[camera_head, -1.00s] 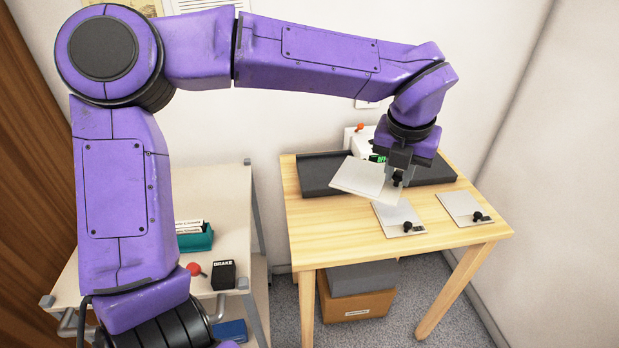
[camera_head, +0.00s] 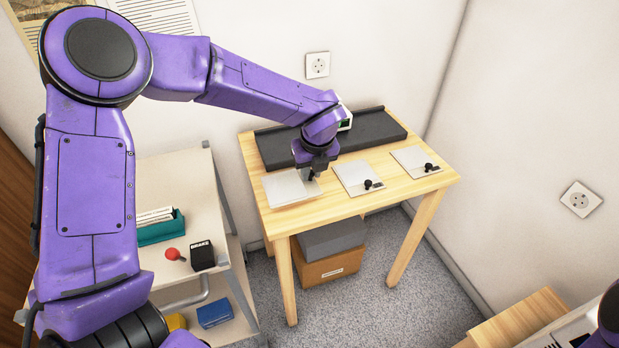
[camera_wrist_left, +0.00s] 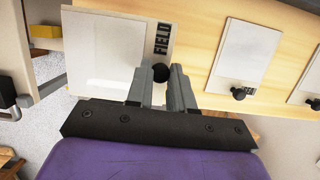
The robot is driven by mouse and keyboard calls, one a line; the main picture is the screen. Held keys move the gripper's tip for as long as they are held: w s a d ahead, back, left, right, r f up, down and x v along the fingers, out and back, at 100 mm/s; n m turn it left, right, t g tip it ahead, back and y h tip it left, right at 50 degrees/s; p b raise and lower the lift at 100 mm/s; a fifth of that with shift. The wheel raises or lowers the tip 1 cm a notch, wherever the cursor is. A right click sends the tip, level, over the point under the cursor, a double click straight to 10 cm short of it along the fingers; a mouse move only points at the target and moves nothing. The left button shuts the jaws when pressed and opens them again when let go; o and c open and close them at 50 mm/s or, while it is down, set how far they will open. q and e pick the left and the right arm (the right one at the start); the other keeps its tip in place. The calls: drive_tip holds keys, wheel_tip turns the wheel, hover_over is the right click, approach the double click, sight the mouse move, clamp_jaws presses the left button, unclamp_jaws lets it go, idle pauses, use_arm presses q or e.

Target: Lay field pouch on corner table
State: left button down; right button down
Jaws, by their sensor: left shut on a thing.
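The field pouch (camera_head: 287,188) is a flat pale grey sheet with a black knob; the wrist view shows its dark FIELD label on the pouch (camera_wrist_left: 105,52). My left gripper (camera_head: 314,176) is shut on its knob, and in the wrist view the fingers (camera_wrist_left: 160,76) close around that knob. The pouch looks level at the left end of the light wood corner table (camera_head: 330,209), at or just above the top; I cannot tell if it touches. My right gripper is not in view.
Two similar pouches, one in the middle (camera_head: 357,177) and one at the right (camera_head: 414,160), lie on the table. A dark tray (camera_head: 380,132) runs along the back. A pale cart (camera_head: 170,185) with a teal file box (camera_head: 162,230) stands left of the table.

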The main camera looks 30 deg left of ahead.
sight(310, 181)
use_arm(q)
drive_tip(key=x, duration=0.5)
drive_tip(key=shift+w+a+r+p, duration=0.15)
drive_tip(key=shift+w+p, duration=0.1)
drive_tip(key=shift+p, duration=0.15)
drive_tip(key=shift+f, duration=0.4)
drive_tip(key=shift+f+b, duration=0.25)
drive_tip(key=shift+b, duration=0.05)
drive_tip(key=c, duration=1)
unclamp_jaws()
drive_tip(key=shift+r, duration=0.1)
drive_tip(key=v, duration=1.2)
drive_tip(key=shift+r, duration=0.15)
